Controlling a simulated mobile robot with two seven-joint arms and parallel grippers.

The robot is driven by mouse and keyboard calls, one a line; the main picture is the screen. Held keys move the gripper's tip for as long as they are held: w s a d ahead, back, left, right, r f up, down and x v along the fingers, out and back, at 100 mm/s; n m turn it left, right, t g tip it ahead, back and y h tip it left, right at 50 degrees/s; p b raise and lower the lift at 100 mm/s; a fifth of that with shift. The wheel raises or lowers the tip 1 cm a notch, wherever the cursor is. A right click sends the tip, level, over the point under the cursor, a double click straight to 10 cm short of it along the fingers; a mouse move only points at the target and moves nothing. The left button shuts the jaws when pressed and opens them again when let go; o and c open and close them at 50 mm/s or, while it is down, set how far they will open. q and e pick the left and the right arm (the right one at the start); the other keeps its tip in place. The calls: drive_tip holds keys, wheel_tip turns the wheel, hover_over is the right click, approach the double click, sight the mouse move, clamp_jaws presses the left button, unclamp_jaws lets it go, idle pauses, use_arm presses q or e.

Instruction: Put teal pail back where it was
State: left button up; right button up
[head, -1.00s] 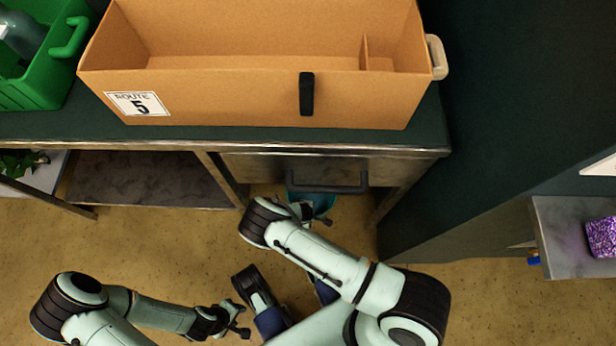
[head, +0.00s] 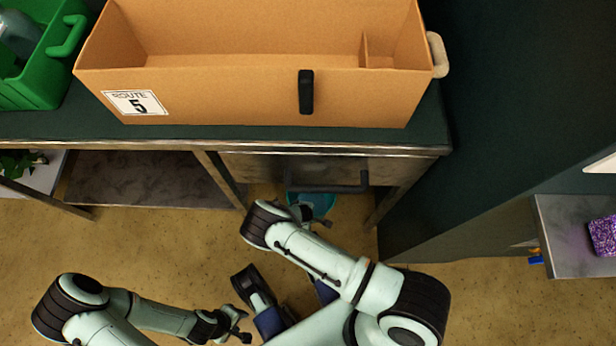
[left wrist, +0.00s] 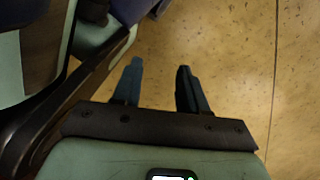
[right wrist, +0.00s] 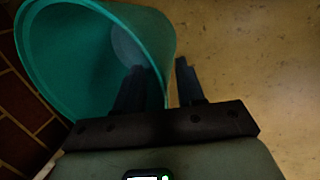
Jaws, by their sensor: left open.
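The teal pail (head: 322,203) is low under the counter's drawer, partly hidden by the drawer handle and my right arm. In the right wrist view the pail (right wrist: 60,50) appears close, with its open mouth in view. My right gripper (right wrist: 160,65) is at its rim, one finger overlapping the mouth side and the other outside the wall. The fingers are apart, with the wall's edge between them; firm contact cannot be told. My left gripper (head: 240,325) is open and empty over the floor, also seen in the left wrist view (left wrist: 160,70).
A cardboard box (head: 230,95) marked Route 5 and a green crate (head: 40,85) stand on the counter (head: 200,131). A drawer (head: 260,170) with a dark handle overhangs the pail. A brick-patterned surface (right wrist: 25,95) is beside it. Floor is clear to the left.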

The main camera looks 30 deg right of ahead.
use_arm(q)
drive_tip(key=w+d+r+t+p, duration=0.1)
drive_tip(key=w+r+t+p, duration=0.2)
drive_tip(key=w+r, duration=0.3)
drive_tip(key=w+p, duration=0.1)
drive_tip(key=w, duration=0.2)
drive_tip(key=shift+m, duration=0.3)
use_arm(e)
drive_tip(key=v, duration=1.2)
use_arm(q)
drive_tip(key=shift+s+f, duration=0.1)
